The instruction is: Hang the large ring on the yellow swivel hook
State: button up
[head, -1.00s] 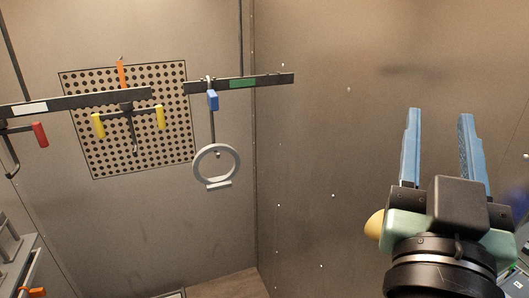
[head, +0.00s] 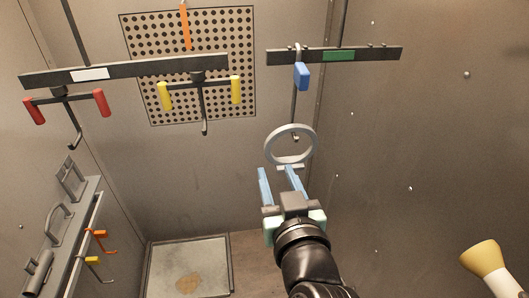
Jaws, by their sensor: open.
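The large grey ring (head: 269,145) hangs at the lower end of the blue-tagged hook (head: 302,76), under the right-hand bar. A short flat tab shows at the ring's bottom. My gripper (head: 277,169) is open, its two blue fingers pointing up just below the ring, close to the tab. I cannot tell whether a finger touches it. The yellow swivel hook (head: 204,108) hangs from the left bar, with a yellow handle on each side and its lower hook empty.
The left bar (head: 130,71) also carries a red-handled swivel hook (head: 70,99). The right bar (head: 370,54) has a green label. A rack (head: 70,225) with grey parts and small orange and yellow hooks stands at the lower left. A perforated panel (head: 150,30) is behind.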

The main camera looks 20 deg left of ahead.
aim_at(268, 150)
jog(key=b+x, duration=0.2)
jog(key=x, duration=0.7)
jog(key=shift+w+a, duration=0.25)
jog(key=shift+w, duration=0.05)
grip_shut()
dwell(0.9)
jog(key=shift+r, duration=0.1)
dwell(1.6)
